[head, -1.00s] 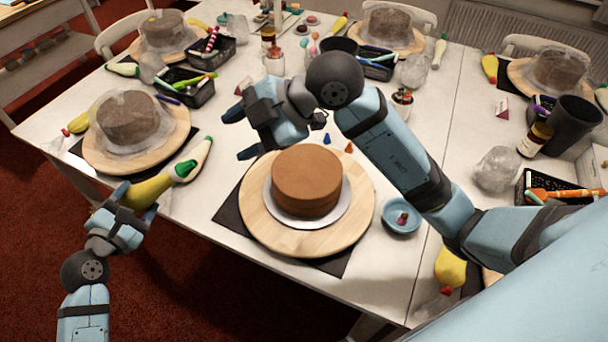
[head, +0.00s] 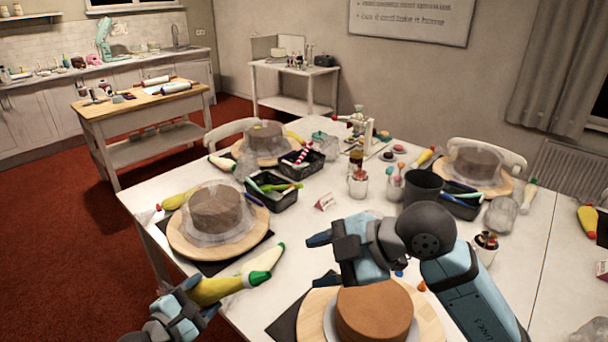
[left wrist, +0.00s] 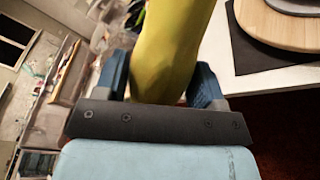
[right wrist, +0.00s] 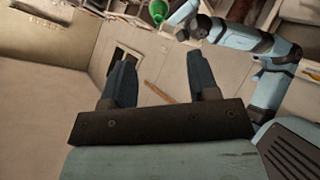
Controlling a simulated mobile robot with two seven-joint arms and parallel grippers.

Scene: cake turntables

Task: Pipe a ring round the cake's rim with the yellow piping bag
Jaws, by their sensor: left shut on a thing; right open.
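The brown cake (head: 372,310) stands on a silver board on a round wooden turntable (head: 430,318) at the bottom of the head view, its front cut off. My left gripper (head: 190,298) is shut on the yellow piping bag (head: 216,290), left of the turntable near the table's edge. The bag's green end points right, toward the table. In the left wrist view the bag (left wrist: 172,45) sits between both fingers. My right gripper (head: 326,260) is open and empty, above the table just behind and left of the cake. The right wrist view shows nothing between its fingers (right wrist: 160,80).
A white bag with green parts (head: 275,256) lies on the table beside the yellow bag's end. A wrapped cake (head: 215,210) on its own turntable stands behind it. Black trays (head: 272,197), jars (head: 357,187) and a dark cup (head: 422,187) fill the table's middle.

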